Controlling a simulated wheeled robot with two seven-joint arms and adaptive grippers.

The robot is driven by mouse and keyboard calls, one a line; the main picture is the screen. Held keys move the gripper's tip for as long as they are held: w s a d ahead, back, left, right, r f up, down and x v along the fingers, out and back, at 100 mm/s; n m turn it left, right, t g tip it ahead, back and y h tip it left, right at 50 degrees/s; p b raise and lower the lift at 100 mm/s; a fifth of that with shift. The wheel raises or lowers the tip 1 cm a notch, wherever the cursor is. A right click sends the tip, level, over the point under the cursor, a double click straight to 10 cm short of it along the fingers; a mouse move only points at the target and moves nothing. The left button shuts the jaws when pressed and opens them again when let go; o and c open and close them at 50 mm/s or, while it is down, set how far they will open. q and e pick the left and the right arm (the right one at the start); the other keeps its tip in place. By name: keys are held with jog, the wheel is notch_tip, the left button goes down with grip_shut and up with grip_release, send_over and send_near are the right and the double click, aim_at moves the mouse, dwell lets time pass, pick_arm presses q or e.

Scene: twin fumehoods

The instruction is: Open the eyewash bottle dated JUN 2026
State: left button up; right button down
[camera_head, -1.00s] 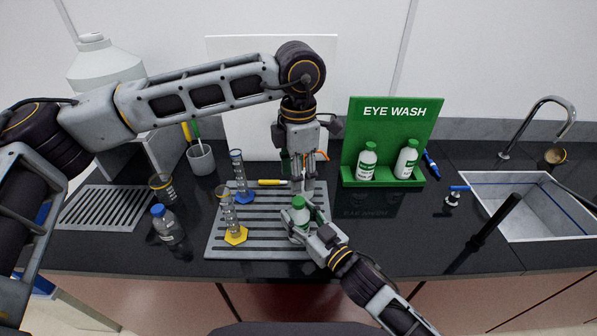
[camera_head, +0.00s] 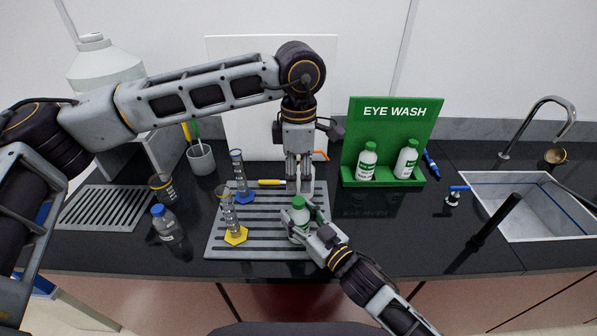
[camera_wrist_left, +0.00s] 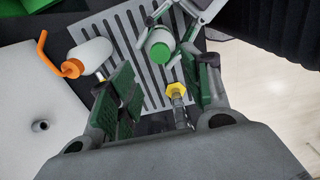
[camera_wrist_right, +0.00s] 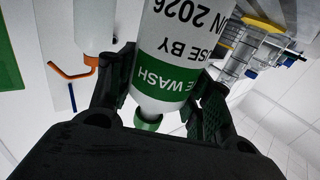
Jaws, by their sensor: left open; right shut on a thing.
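A white eyewash bottle (camera_head: 300,216) with a green cap (camera_head: 298,202) is upright at the right of the grey slotted mat (camera_head: 268,250). In the right wrist view its label (camera_wrist_right: 180,45) reads "USE BY", with "UN 2026" legible. My right gripper (camera_head: 307,230) is shut around the bottle's body. My left gripper (camera_head: 299,188) points down, open and empty, just above the cap. In the left wrist view the cap (camera_wrist_left: 160,50) shows beyond the open fingers, not between the pads.
Two more eyewash bottles (camera_head: 366,162) (camera_head: 407,160) stand in the green holder (camera_head: 380,183). Measuring cylinders (camera_head: 230,215) (camera_head: 240,178) stand left on the mat. An orange-tipped wash bottle (camera_wrist_left: 92,56) is close to my left gripper. A sink (camera_head: 540,205) is at right.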

aim_at(298, 200)
pick_arm(q)
jog(key=shift+f, duration=0.1)
jog(key=shift+f, duration=3.9)
grip_shut()
jog(key=shift+n, duration=1)
jog(key=shift+r, duration=1.15)
jog(key=shift+r, duration=1.95)
